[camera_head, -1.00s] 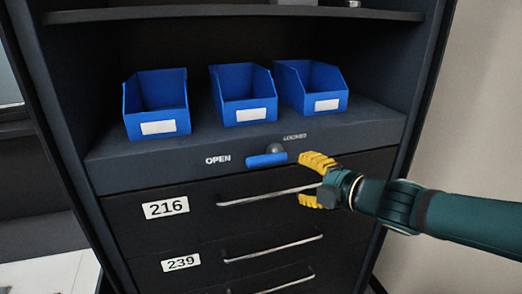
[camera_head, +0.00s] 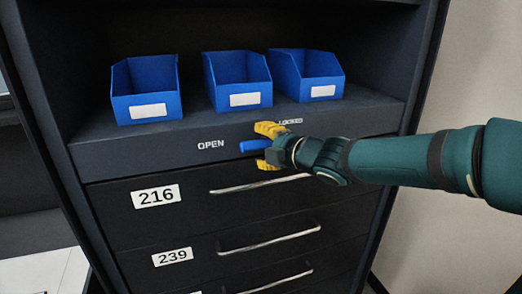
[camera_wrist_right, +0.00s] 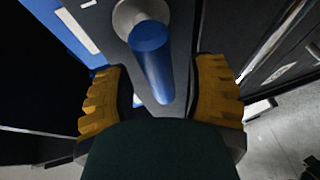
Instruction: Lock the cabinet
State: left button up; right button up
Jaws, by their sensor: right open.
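The dark cabinet (camera_head: 100,160) has a front strip marked OPEN on the left and LOCKED on the upper right. A blue lock handle (camera_head: 252,146) lies on this strip, pointing left toward OPEN. My right gripper (camera_head: 265,147) is open at the handle, one yellow finger above it and one below. In the right wrist view the blue handle (camera_wrist_right: 152,65) lies between the two open yellow fingers (camera_wrist_right: 160,100), with visible gaps on both sides. Its round grey base shows at the top there; in the head view my gripper hides it. My left gripper is not in view.
Several drawers with metal bar handles (camera_head: 268,238) lie below the strip, labelled 216 (camera_head: 156,196) and 239 (camera_head: 172,257). Three blue bins (camera_head: 238,82) stand on the shelf above. A pale wall (camera_head: 475,75) is at the right.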

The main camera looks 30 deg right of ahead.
jog(key=shift+w+a+f, duration=0.1)
jog(key=shift+w, duration=0.3)
grip_shut()
jog(key=shift+s, duration=0.1)
